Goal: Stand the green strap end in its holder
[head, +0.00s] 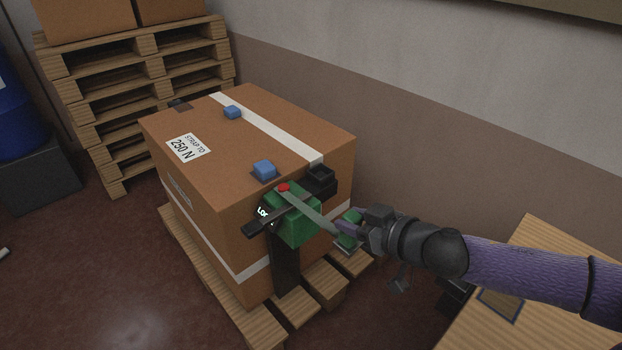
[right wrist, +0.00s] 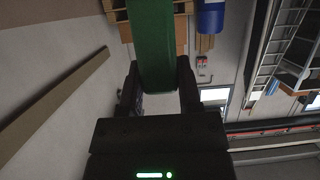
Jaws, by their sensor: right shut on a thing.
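My right gripper (head: 347,229) is at the right side of the wrapped carton, shut on the green strap end (head: 351,215). Green shows above and below the fingers in the head view. In the right wrist view, a broad green piece (right wrist: 154,45) runs between the two fingers of the gripper (right wrist: 160,82). A black open-topped block (head: 320,180) on the carton's upper edge may be the holder; the strap end is apart from it, lower and to the right. My left gripper is not in view.
A green tensioning tool (head: 297,222) with a red button and a pale lever hangs at the carton's near corner. The carton (head: 205,205) stands on a pallet (head: 215,312). A wooden surface (head: 540,265) lies at right.

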